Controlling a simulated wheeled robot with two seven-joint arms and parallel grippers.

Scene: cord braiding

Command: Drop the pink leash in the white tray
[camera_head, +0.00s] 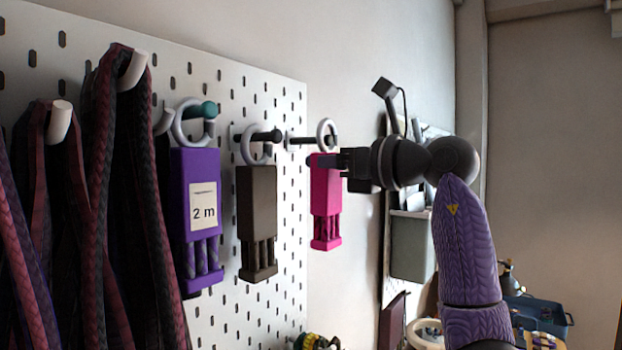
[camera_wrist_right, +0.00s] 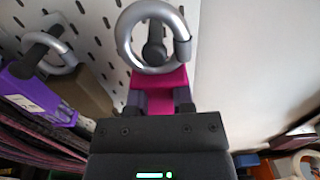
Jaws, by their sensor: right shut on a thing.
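The pink leash (camera_head: 327,205) is a pink block with slots low down and a silver ring (camera_head: 326,134) on top. It hangs upright in front of the pegboard, at the end of a dark peg (camera_head: 300,140). In the right wrist view the pink leash (camera_wrist_right: 165,100) and its ring show just ahead of the jaws, with the peg seen through the ring. I cannot tell whether the ring is still around the peg. My right gripper (camera_head: 338,162) is shut on the upper part of the block, from the right. My left gripper is out of view. I cannot make out a white tray.
A purple leash (camera_head: 178,218) labelled 2 m and a brown leash (camera_head: 257,215) hang on pegs left of the pink one. Braided cords (camera_head: 110,180) hang at far left. Bare wall lies behind the gripper.

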